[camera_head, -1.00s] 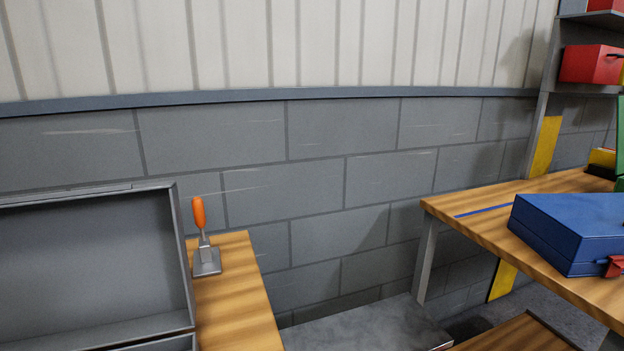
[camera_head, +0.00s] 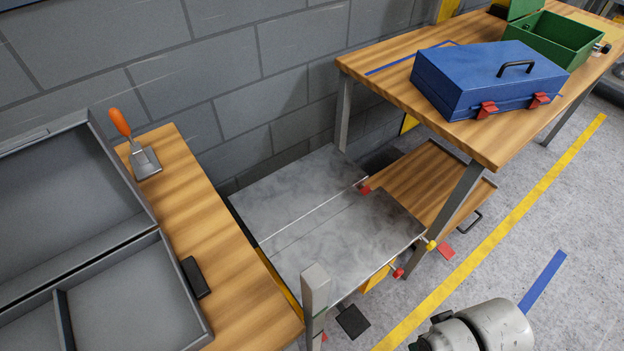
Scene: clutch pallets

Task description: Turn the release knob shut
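A grey metal slab or platform (camera_head: 318,216) lies between the two benches, with a thin seam across its top. I cannot tell which of these is the release knob, nor how far any is turned. Part of my own arm, pale and rounded, shows at the bottom right, to the right of and below the knobs. My gripper is not in view.
A blue toolbox (camera_head: 463,98) and an open green box (camera_head: 560,38) sit on the right bench (camera_head: 372,86). A grey post (camera_head: 315,290) rises in front.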

